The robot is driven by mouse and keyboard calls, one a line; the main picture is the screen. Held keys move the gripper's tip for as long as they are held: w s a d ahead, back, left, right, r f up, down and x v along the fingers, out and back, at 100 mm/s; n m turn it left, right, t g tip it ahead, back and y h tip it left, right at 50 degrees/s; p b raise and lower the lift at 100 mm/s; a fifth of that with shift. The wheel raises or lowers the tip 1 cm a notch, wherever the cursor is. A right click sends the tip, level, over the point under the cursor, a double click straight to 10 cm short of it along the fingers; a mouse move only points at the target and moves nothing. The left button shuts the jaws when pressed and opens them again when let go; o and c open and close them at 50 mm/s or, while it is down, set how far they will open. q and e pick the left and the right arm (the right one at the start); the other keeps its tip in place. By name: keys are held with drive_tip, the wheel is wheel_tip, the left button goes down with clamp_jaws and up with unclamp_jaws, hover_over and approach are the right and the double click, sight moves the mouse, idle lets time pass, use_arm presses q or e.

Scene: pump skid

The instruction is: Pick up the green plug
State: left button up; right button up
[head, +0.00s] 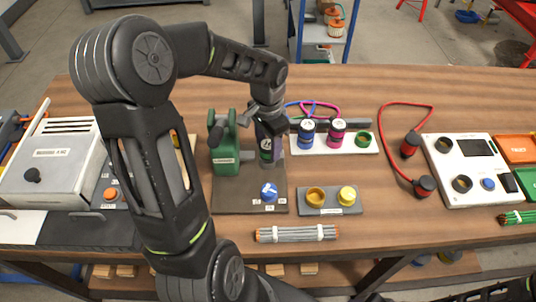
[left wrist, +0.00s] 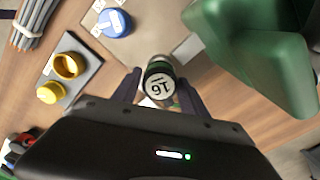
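The green plug (head: 266,150) is a dark cylinder with a green band, standing by the green pump on the dark mat. In the left wrist view the plug (left wrist: 159,82) shows its pale round label and sits between my left fingers. My left gripper (head: 268,122) is above and around the plug, with its fingers open. In the left wrist view, narrow gaps seem to show between the left gripper's (left wrist: 158,88) fingers and the plug. The plug's lower part is partly hidden. My right gripper is out of view.
The green pump (head: 226,148) stands close left of the plug. A white panel (head: 336,148) with blue and magenta plugs and a green socket (head: 362,139) is at right.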

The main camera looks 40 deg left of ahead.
use_arm(q)
clamp_jaws()
idle(0.3)
drive_tip(key=shift+r, duration=0.1)
wheel_tip(320, 180, up, 10)
drive_tip(key=p, duration=0.7)
drive_tip(key=shift+p, duration=0.35)
